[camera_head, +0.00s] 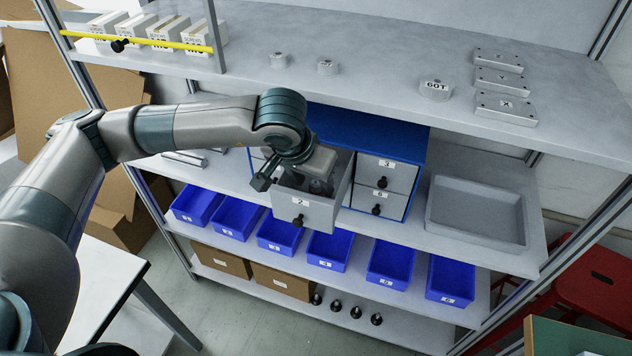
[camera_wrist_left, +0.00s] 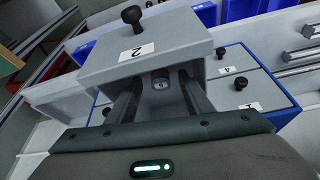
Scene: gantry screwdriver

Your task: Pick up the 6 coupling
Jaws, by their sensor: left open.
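The open grey drawer labelled 2 (camera_head: 300,212) sticks out of the blue cabinet, and its front also shows in the left wrist view (camera_wrist_left: 145,50). A small dark round part (camera_wrist_left: 161,82) sits inside it, likely the coupling; I cannot read its mark for sure. My left gripper (camera_head: 318,186) reaches down into the drawer from above. In the left wrist view its two fingers (camera_wrist_left: 159,80) are open, one on each side of the dark part, with gaps visible. In the head view the arm and gripper hide most of the drawer's inside. My right gripper is not in view.
The blue cabinet (camera_head: 390,138) has other closed drawers with black knobs beside the open one. A grey tray (camera_head: 475,240) stands to the right. Blue bins (camera_head: 330,250) line the shelf below. White boxes and metal blocks (camera_head: 508,107) sit on the top shelf above my forearm.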

